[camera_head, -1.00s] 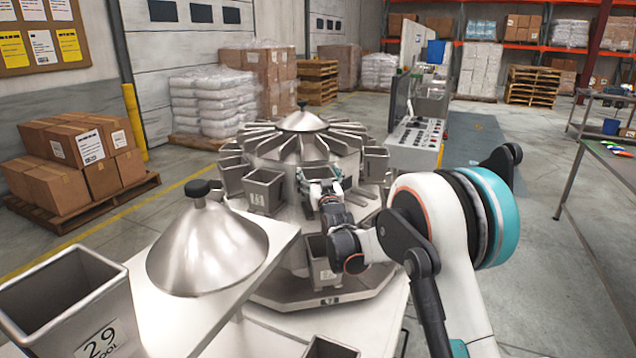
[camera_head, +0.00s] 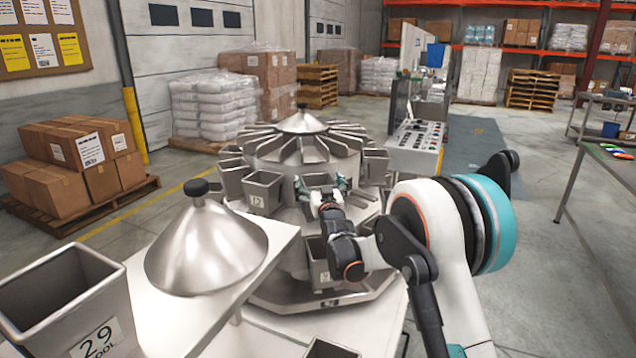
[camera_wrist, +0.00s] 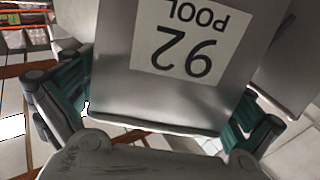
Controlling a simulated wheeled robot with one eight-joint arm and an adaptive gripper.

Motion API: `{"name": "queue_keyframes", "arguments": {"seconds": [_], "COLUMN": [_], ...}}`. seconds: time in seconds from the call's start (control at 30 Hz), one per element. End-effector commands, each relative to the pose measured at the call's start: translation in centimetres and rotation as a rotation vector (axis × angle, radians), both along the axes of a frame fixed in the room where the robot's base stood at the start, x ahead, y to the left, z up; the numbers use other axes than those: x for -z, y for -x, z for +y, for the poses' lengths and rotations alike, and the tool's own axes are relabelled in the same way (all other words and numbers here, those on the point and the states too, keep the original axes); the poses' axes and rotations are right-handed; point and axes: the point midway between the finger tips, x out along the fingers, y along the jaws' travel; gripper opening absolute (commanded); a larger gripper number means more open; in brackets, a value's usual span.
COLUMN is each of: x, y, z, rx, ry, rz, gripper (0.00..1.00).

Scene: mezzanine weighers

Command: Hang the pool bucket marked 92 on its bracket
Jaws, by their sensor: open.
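The pool bucket marked 92 (camera_wrist: 185,85) fills the middle of the wrist view, its label upside down there. In the head view, part of this steel bucket (camera_head: 318,179) shows at the front of the round weigher (camera_head: 303,150), in the row of hanging buckets. My gripper (camera_wrist: 160,100) is open, with one teal finger at each side of the bucket. In the head view my gripper (camera_head: 320,188) hides the bucket's front. The bracket behind the bucket is hidden, so I cannot tell how it is seated.
A bucket (camera_head: 263,190) hangs just left of it, and another bucket (camera_head: 375,166) is on the right. A lower bucket (camera_head: 318,265) is below my wrist. Bucket 29 (camera_head: 65,295) and a steel cone (camera_head: 205,250) stand at front left. A control panel (camera_head: 413,147) is behind.

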Motion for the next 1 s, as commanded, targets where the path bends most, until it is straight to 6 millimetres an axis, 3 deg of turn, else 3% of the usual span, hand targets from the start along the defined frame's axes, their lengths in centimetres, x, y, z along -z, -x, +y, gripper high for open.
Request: {"name": "queue_keyframes", "arguments": {"seconds": [0.17, 0.6, 0.8, 1.0], "x": [-0.1, 1.1, 1.5, 1.6], "y": [1.4, 9.5, 11.2, 11.5], "z": [-0.4, -2.7, -3.2, -3.3], "rx": [0.0, 0.0, 0.0, 0.0], "ry": [0.0, 0.0, 0.0, 0.0], "rz": [0.0, 0.0, 0.0, 0.001], "gripper": [1.0, 1.0, 1.0, 1.0]}}
